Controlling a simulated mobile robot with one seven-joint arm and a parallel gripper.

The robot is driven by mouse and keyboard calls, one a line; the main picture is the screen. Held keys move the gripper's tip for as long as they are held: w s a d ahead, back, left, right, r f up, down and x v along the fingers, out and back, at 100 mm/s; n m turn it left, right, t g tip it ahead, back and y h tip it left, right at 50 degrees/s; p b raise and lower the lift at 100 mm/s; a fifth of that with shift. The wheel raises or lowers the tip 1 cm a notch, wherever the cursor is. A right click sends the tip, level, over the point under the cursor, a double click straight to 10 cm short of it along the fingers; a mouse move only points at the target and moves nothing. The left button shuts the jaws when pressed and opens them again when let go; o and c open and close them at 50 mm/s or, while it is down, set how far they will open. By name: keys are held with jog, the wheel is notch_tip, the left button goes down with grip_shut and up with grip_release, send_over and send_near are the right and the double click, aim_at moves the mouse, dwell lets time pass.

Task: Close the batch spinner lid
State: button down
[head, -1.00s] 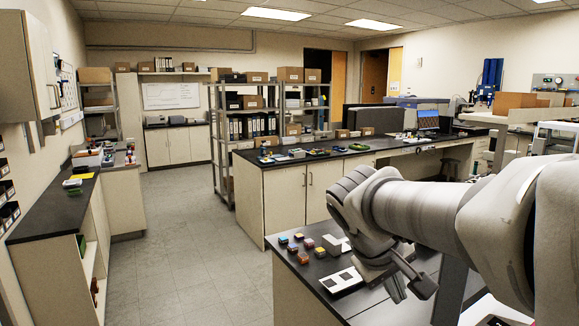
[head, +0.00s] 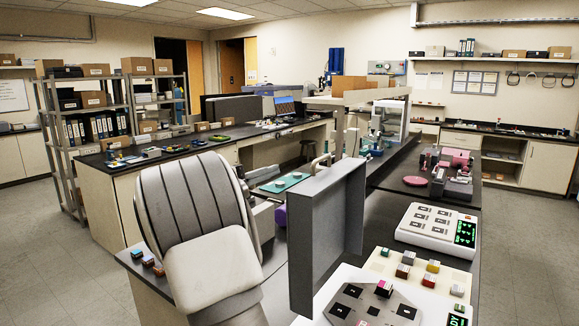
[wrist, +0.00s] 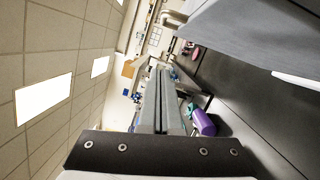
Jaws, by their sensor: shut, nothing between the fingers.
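The batch spinner (head: 405,285) stands at the bottom right of the head view, a pale unit with a grey top that has several dark square slots. A small pink-topped block sits on it. Its grey lid (head: 328,235) stands open and upright at the unit's left side. My gripper is shut and empty in the wrist view (wrist: 163,75). In the head view my arm covers most of the gripper, left of the lid. A large grey panel, probably the lid, fills the wrist view's upper right (wrist: 260,45); I see no contact.
A white device with a green display (head: 437,228) stands behind the spinner. A cream tray with small blocks (head: 445,278) lies beside it. A purple object (wrist: 203,120) shows beyond my fingers. Pink equipment (head: 452,170) stands farther back. The dark bench between has some bare room.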

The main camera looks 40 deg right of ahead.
jog(key=s+d+r+p, duration=0.1)
jog(key=s+d+p, duration=0.2)
jog(key=d, duration=0.7)
jog(key=shift+s+d+r+p, duration=0.15)
jog(key=shift+s+r+p, duration=0.1)
jog(key=shift+p, duration=0.2)
